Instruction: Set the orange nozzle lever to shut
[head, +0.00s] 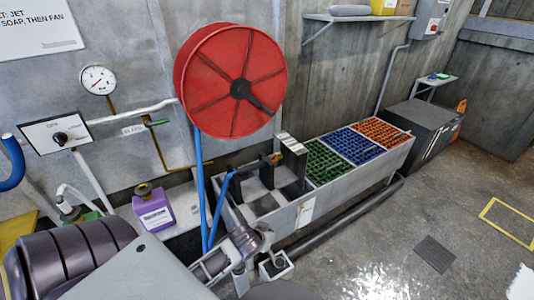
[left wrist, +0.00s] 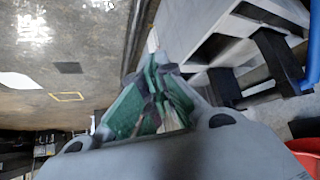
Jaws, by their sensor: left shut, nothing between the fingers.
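A small orange piece (head: 277,158) shows beside an upright grey and black block at the left end of the long trough. It may be the orange nozzle lever, but it is too small to tell its setting. My left gripper (head: 272,250) is low in front of the trough's left end, below and apart from the orange piece. In the left wrist view its green-padded fingers (left wrist: 154,100) are together and hold nothing. No orange lever can be made out in the left wrist view. My right gripper is not in view.
A red hose reel (head: 215,75) with blue hose hangs above the trough (head: 330,180), which holds green, blue and orange grids. A purple jug (head: 153,212) stands left. A gauge (head: 98,79) and dial panel (head: 58,133) are on the wall. The floor at right is mostly clear.

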